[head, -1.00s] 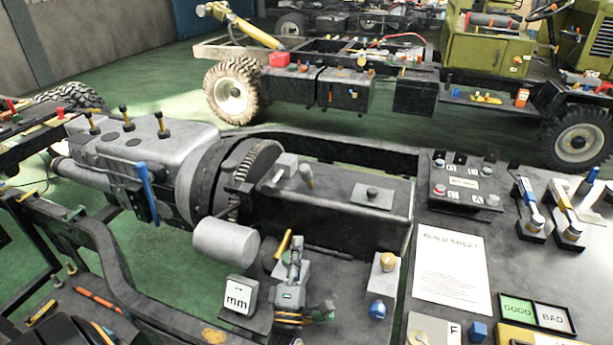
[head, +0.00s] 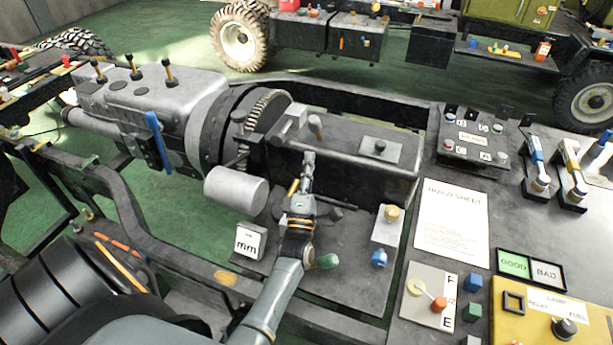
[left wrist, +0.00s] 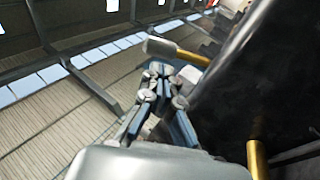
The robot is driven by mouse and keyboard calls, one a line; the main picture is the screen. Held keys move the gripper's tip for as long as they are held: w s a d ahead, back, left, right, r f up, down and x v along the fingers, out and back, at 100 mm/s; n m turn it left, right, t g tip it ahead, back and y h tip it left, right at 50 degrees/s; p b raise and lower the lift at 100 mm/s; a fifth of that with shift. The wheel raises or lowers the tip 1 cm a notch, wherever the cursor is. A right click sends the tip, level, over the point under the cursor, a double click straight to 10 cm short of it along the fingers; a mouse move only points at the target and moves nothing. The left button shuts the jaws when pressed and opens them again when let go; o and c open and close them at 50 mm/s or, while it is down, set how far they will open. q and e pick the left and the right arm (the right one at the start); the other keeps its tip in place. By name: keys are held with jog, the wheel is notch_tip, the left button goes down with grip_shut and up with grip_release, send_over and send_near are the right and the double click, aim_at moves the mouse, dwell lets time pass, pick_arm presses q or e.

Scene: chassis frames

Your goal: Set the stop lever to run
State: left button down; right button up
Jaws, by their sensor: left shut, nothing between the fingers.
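A short lever with a pale grey-tan grip (head: 315,125) stands on the dark housing behind the ring gear; it may be the stop lever, but I read no label there. My left gripper (head: 308,157) is shut and empty, its tips just in front of and below this lever in the head view. A yellow rod (head: 293,187) shows beside the gripper, partly hidden. In the left wrist view my fingers (left wrist: 160,70) are together, close below a grey-headed lever with a gold shaft (left wrist: 175,50); I cannot tell whether they touch. My right gripper is not in view.
A grey cylinder (head: 236,187) and an "mm" block (head: 250,241) lie left of my arm. A gold-knobbed block (head: 388,225) stands to its right.

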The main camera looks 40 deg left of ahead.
aim_at(314, 130)
pick_arm(q)
jog(key=p+x, duration=0.1)
jog(key=x, duration=0.3)
jog(key=shift+w+a+r, duration=0.2)
jog(key=shift+w+r, duration=0.1)
jog(key=shift+w+a+r, duration=0.25)
jog(key=shift+w, duration=0.3)
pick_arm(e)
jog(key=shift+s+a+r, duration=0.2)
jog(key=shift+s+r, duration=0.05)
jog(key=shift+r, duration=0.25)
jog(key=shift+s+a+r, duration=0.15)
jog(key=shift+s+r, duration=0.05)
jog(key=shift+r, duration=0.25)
